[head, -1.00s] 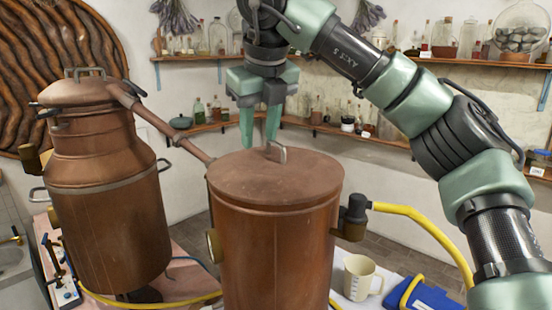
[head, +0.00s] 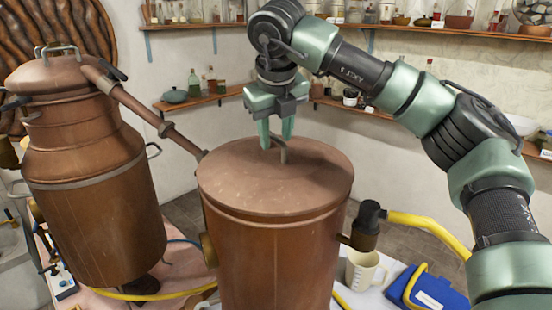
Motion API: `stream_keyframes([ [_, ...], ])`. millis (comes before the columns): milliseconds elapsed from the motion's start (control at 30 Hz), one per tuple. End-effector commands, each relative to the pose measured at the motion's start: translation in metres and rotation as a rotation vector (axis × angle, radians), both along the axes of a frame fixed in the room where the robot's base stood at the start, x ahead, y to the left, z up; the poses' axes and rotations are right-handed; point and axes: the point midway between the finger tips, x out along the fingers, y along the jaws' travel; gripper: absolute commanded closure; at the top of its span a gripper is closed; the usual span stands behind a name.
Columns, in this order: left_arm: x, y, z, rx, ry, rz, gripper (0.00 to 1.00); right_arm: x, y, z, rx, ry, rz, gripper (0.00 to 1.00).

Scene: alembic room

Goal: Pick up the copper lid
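The copper lid (head: 240,185) is a round disc lying flat on top of the large copper pot (head: 270,255) in the middle of the head view. Its thin metal loop handle (head: 284,153) stands up near the middle of the lid. My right gripper (head: 276,140) points down at the handle, with its two green fingertips apart and a gap showing between them. The fingertips overlap the top of the handle in the picture; I cannot tell whether they touch it. My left gripper is not in view.
A taller copper still (head: 95,190) stands at left, its pipe (head: 150,115) sloping down to the pot. A black fitting with a yellow hose (head: 425,222) is on the pot's right. A measuring jug (head: 362,270) and blue case (head: 432,290) lie below it. Shelves (head: 440,30) line the wall.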

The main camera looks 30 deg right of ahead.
Motion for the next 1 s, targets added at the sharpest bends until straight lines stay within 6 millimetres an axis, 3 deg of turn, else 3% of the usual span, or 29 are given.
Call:
stream_keyframes([
  [67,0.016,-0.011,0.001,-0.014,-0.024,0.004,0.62,0.000,0.000,0.000,0.001,-0.002,0.001,0.63],
  [167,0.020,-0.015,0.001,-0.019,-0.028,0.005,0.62,0.000,0.000,0.000,0.000,-0.002,0.001,0.63],
  [300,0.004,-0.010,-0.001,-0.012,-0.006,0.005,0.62,0.000,0.001,0.000,0.001,-0.002,0.002,0.99],
  [533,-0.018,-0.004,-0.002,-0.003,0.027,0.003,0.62,0.000,0.000,0.000,0.000,-0.001,0.001,1.00],
  [1000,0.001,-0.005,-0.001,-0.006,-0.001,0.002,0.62,0.000,0.000,-0.001,0.000,0.000,0.001,1.00],
])
